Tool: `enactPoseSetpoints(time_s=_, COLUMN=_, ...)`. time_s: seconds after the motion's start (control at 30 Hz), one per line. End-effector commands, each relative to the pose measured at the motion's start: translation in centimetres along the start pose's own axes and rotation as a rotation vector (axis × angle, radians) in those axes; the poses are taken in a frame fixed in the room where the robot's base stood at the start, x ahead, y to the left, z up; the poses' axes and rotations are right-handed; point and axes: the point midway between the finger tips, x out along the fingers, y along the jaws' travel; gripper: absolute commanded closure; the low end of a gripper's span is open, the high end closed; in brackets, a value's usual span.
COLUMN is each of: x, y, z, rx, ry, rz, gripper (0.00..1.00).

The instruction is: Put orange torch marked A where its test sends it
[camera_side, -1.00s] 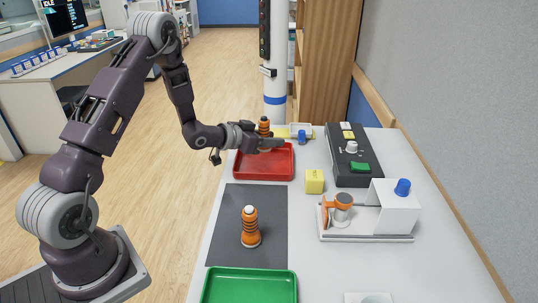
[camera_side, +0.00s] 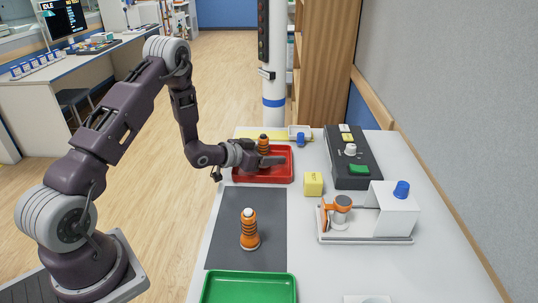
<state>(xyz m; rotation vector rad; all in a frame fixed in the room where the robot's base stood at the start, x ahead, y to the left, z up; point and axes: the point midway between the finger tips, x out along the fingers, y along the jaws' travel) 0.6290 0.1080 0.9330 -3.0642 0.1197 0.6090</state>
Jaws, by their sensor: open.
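One orange torch (camera_side: 263,144) with dark bands is upright at the red tray (camera_side: 290,166), right at my gripper (camera_side: 274,160). My gripper is low over the tray and open; its fingers hide the torch's lower part, so I cannot tell whether the torch touches the tray floor. A second orange torch (camera_side: 249,230) with a pale top stands upright on the dark grey mat (camera_side: 225,215). I cannot read a letter on either torch. A green tray (camera_side: 250,287) lies at the front, empty where it shows.
A yellow block (camera_side: 313,184) stands right of the red tray. Further right are a black control box (camera_side: 352,165) with a green button and a white fixture (camera_side: 390,215) with an orange clamp and blue knob. Most of the mat is clear.

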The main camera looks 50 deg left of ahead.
Motion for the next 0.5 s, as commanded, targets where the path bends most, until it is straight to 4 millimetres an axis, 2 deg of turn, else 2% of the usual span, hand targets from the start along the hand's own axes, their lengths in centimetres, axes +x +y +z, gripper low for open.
enactPoseSetpoints(time_s=0.07, x=-0.1, y=0.0, z=-0.3, rx=0.001, ry=0.001, rz=0.0, gripper=0.43)
enactPoseSetpoints(time_s=0.17, x=-1.3, y=-0.1, z=-0.3, rx=-0.002, ry=-0.001, rz=-0.002, gripper=0.43)
enactPoseSetpoints(time_s=0.5, x=-9.4, y=-0.1, z=-0.2, rx=-0.004, ry=-0.001, rz=-0.003, gripper=0.43)
